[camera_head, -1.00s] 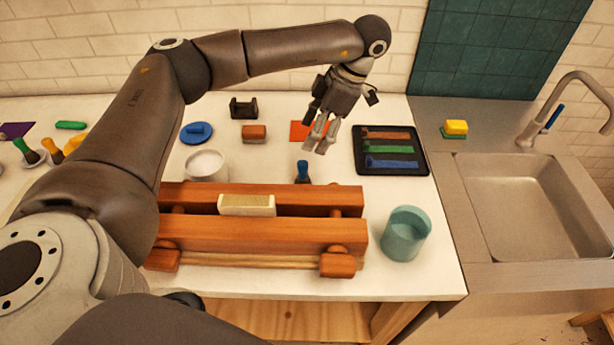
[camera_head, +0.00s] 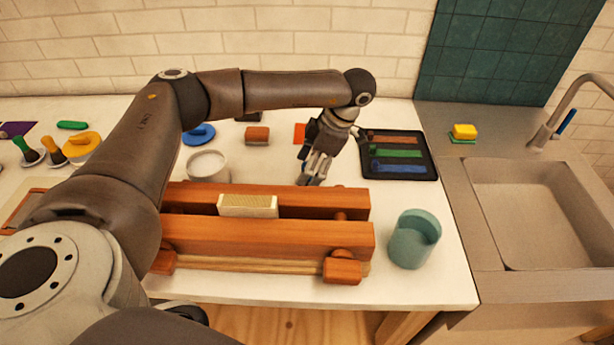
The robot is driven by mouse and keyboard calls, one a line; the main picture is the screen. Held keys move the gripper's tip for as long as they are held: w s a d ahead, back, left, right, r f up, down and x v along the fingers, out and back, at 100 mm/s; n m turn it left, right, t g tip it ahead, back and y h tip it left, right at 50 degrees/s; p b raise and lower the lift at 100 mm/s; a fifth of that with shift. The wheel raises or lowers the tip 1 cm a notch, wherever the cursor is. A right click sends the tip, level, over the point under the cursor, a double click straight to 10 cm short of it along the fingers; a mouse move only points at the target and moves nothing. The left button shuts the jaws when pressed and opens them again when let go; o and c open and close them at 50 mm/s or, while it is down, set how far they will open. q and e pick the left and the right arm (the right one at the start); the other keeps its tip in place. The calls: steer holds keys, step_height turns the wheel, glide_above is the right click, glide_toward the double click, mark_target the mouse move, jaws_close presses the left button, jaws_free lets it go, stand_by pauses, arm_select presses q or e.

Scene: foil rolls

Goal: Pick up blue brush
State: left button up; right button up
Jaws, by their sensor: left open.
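My left gripper (camera_head: 312,180) points down just behind the wooden rack (camera_head: 270,238), with its fingers open near the counter. In the earlier view a small blue-handled brush stood upright at this place. Now my gripper covers that place and the brush cannot be made out, so I cannot tell whether it stands between the fingers. A blue bar-shaped piece (camera_head: 398,168) lies in the dark tray (camera_head: 430,172) to the right of my gripper. My right gripper is not in view.
A cream block (camera_head: 248,206) rests on the rack. A teal cup (camera_head: 414,240) stands to the right, a white bowl (camera_head: 208,168) to the left. Green (camera_head: 24,148) and orange-handled (camera_head: 57,146) brushes stand far left. The sink (camera_head: 535,210) is at right.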

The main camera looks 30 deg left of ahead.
arm_select(q)
steer(key=x, duration=0.2)
steer(key=p+x, duration=0.1)
steer(key=shift+s+a+f+p, duration=0.1)
steer(key=shift+a+f+p, duration=0.2)
steer(key=shift+a, duration=0.1)
steer(key=shift+a+f, duration=0.2)
steer(key=shift+f, duration=0.2)
steer(key=c, duration=1.1)
steer(key=shift+d+r, duration=0.1)
steer(key=shift+r, duration=0.45)
step_height(320, 180, up, 8)
steer(key=shift+f+b, duration=0.15)
steer(key=shift+b, duration=1.1)
steer(key=shift+r, duration=0.6)
